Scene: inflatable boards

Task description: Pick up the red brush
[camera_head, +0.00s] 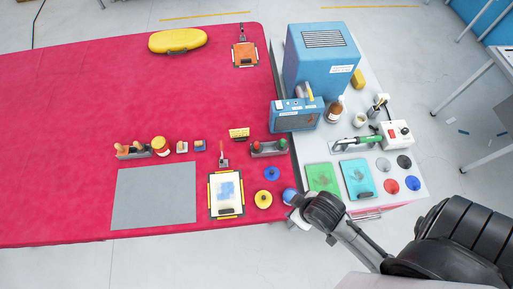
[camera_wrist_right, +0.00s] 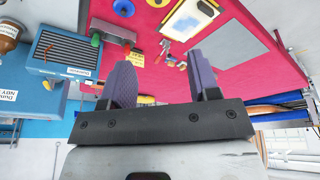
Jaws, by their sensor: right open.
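A small red-handled tool that looks like the red brush (camera_head: 224,157) lies on the red table, just above a white sheet in a yellow-and-black frame (camera_head: 227,194) in the head view. In the right wrist view, a small reddish-orange item that may be the brush (camera_wrist_right: 165,46) shows beyond the fingers, near the framed sheet (camera_wrist_right: 190,20). My right gripper (camera_wrist_right: 163,78) is open, with two purple fingers apart and nothing between them. My left gripper is out of view.
A grey mat (camera_head: 154,195) lies left of the framed sheet. Blue (camera_head: 271,174) and yellow (camera_head: 263,200) discs lie between sheet and gripper. A tool holder (camera_head: 269,148) and yellow sign (camera_head: 239,134) stand nearby. A blue machine (camera_head: 320,65) occupies the grey side table.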

